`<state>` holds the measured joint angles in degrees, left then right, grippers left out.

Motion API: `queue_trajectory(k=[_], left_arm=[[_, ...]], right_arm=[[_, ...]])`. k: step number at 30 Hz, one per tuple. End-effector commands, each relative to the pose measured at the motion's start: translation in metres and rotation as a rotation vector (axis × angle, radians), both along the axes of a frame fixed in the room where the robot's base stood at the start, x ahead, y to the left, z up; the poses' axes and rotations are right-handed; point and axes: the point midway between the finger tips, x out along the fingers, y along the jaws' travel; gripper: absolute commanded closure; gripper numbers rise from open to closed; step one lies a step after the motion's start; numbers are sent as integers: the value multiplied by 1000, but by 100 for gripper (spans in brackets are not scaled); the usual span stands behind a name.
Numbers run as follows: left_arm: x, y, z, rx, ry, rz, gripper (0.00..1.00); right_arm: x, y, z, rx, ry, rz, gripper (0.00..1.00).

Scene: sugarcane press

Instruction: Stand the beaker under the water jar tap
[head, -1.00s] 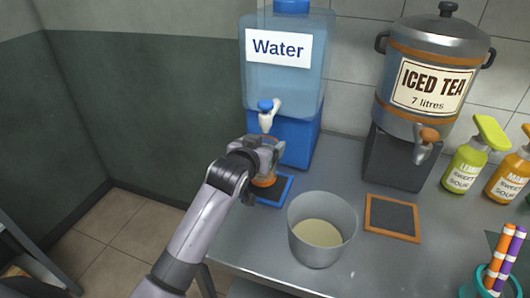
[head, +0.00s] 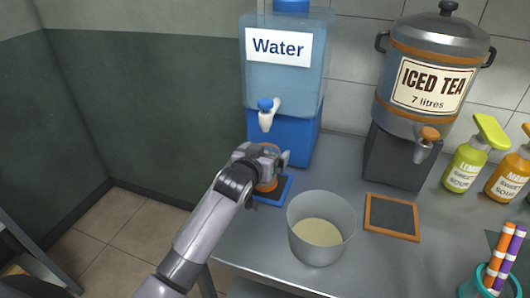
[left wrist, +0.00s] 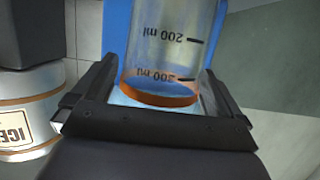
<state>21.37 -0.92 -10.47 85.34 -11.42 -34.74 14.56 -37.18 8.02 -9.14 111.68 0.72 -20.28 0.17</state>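The beaker (head: 267,186) is clear with orange bands and stands between the fingers of my left gripper (head: 270,163). The left wrist view shows the beaker (left wrist: 160,60) with its ml marks upside down and an orange band between the fingertips, which appear to touch its sides. The beaker is over the blue-edged mat (head: 287,190), below and in front of the white tap (head: 266,118) with a blue knob on the water jar (head: 284,75). The gripper partly hides the beaker, so I cannot tell whether its base touches the mat. My right gripper is not in view.
A grey pot (head: 318,240) with pale contents stands close to the right of the mat. An iced tea urn (head: 425,75), an orange-edged mat (head: 392,217), syrup bottles (head: 463,165) and a cup of straws (head: 485,285) stand further right. The counter's left edge is near my arm.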

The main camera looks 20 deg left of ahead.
Motion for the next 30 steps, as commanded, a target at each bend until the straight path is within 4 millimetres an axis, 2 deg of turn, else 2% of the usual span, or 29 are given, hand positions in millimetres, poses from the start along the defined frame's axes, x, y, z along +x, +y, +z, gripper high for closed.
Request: queue_trajectory(k=[11, 17, 30], left_arm=[[-5, 0, 5, 0, 0, 0, 0], [-26, 1, 12, 0, 0, 0, 0], [-88, 4, 31, 0, -1, 0, 0]], right_arm=[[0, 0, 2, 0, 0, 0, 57], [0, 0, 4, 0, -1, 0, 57], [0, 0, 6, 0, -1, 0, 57]])
